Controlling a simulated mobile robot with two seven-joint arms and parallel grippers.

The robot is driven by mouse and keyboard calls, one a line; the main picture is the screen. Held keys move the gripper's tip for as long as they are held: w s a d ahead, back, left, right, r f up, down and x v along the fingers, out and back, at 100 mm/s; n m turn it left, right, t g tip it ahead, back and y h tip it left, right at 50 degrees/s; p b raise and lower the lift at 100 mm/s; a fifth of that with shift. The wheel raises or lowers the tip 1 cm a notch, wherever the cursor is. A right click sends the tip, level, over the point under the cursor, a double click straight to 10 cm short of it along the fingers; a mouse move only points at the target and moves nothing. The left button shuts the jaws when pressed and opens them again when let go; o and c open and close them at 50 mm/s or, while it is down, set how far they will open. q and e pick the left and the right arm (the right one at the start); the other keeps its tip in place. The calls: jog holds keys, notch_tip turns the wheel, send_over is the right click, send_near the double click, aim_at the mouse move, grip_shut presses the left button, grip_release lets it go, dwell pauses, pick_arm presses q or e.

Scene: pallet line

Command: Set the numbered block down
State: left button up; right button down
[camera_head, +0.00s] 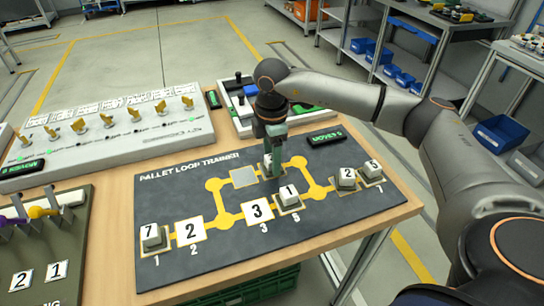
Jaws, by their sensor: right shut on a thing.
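My right gripper (272,172) reaches down over the dark pallet loop board (210,265). It is shut on a pale block (266,160) at the top line of the yellow track; the fingers cover most of it. Its number is hidden, and I cannot tell whether it touches the pad below. Block 7 (152,236) sits on a pallet at the left end, block 1 (289,195) right of the white 3 tile (259,211), and blocks 2 (347,176) and 5 (372,168) at the right. A grey square (243,177) left of the gripper is bare. My left gripper is out of view.
A white tile 2 (190,231) lies near block 7. A small moves display (326,137) stands at the board's back right. A white panel with yellow levers (110,145) lies behind left, and another trainer (235,104) behind the gripper. A dark panel (45,250) is at the left.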

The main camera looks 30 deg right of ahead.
jog(key=shift+f, duration=0.2)
jog(key=shift+c, duration=1)
grip_release()
jog(key=shift+r, duration=0.1)
notch_tip(320, 180, up, 12)
jog(key=shift+r, duration=0.15)
